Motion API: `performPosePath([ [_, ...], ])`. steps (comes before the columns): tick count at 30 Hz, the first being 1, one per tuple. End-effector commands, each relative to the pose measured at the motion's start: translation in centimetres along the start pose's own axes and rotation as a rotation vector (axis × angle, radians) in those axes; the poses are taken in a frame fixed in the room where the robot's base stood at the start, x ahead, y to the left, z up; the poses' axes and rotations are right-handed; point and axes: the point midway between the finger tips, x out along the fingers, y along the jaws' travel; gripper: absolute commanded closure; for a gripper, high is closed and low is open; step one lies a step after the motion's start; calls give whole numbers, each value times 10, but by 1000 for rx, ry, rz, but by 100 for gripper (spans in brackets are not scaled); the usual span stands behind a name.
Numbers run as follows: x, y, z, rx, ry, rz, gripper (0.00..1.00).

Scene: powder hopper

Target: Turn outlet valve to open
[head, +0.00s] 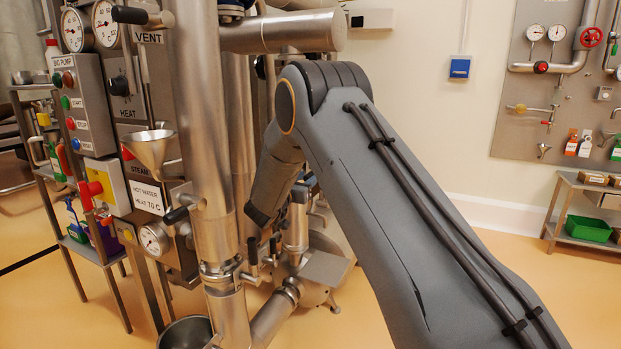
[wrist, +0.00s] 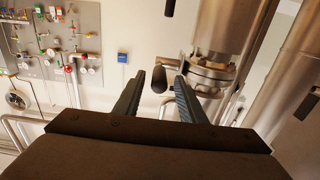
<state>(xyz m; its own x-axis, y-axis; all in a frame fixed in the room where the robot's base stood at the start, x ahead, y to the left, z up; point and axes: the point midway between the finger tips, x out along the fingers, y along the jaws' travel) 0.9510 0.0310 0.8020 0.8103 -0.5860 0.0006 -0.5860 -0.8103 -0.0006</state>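In the wrist view a black-gripped lever (wrist: 160,78) joins by a short steel stem to a flanged valve body (wrist: 208,74) on a thick steel pipe. My gripper (wrist: 160,78) is open and empty. Its two fingers reach toward the lever, and the grip shows between their tips; I cannot tell how far beyond them it is. In the head view a black-gripped lever (head: 252,251) stands beside the lower flange (head: 222,277) of the upright pipe. No label naming the outlet valve is readable. My dark wrist shows there, but the fingertips are not clear.
The upright pipe (head: 207,150) stands close to my arm. A funnel (head: 152,150) and control boxes (head: 83,105) are at left. Another black handle (wrist: 305,106) is at right in the wrist view. A shelf (head: 562,210) stands at far right; the floor before it is clear.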

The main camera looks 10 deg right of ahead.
Motion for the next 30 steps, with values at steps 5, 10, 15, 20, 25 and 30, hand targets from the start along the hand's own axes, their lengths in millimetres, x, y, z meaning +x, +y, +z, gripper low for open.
performPosePath([
  [5, 21, 2, 1, -1, -1, 3, 63],
  [10, 29, 3, 0, -1, -1, 3, 63],
  [15, 29, 3, 0, -1, -1, 2, 63],
  [20, 28, 3, 0, -1, -1, 2, 83],
  [25, 28, 3, 0, -1, -1, 2, 100],
  [30, 28, 3, 0, -1, -2, 2, 100],
])
